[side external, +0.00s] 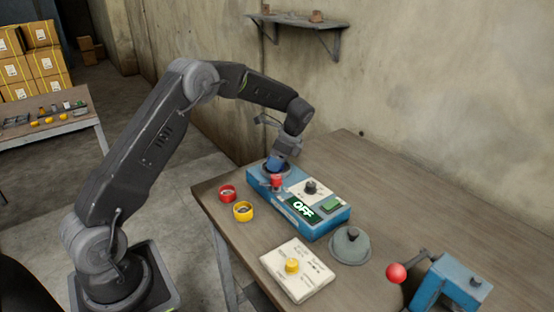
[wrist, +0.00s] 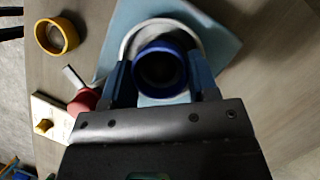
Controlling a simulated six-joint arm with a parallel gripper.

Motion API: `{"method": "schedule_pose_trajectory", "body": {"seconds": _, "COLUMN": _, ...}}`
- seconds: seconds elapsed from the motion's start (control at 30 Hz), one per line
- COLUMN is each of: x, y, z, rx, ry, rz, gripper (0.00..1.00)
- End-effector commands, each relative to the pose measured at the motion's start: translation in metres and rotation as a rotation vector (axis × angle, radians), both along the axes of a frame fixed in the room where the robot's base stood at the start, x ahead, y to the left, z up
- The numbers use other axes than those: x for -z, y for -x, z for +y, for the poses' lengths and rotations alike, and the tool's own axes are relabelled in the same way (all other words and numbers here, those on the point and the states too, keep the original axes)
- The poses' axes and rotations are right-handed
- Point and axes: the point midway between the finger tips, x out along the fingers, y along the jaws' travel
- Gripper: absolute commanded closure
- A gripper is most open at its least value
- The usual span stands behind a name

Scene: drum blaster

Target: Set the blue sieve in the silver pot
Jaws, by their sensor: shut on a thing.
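The blue sieve (wrist: 160,68) is a round, open-topped ring held between the two fingers of my gripper (wrist: 161,82). In the side external view, my gripper (side external: 281,156) points down with the sieve (side external: 272,163) at the left end of the blue machine. The silver pot (wrist: 160,23) shows in the wrist view as a pale round rim behind and around the sieve. The sieve lies over the pot's opening, slightly toward the gripper side. I cannot tell whether the sieve touches the pot or how deep it sits.
A grey lid (side external: 349,245), a card with a yellow knob (side external: 297,270) and a red-knobbed lever device (side external: 450,285) stand nearer.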

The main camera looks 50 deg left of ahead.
Motion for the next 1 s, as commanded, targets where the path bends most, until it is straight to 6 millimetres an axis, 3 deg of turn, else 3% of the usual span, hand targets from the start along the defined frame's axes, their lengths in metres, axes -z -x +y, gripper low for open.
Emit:
{"method": "schedule_pose_trajectory", "body": {"seconds": 0.97, "x": 0.0053, "y": 0.0, "z": 0.0, "rx": 0.0, "ry": 0.0, "rz": 0.0, "gripper": 0.71}}
{"method": "schedule_pose_trajectory", "body": {"seconds": 1.0, "x": 0.0052, "y": 0.0, "z": 0.0, "rx": 0.0, "ry": 0.0, "rz": 0.0, "gripper": 0.44}}
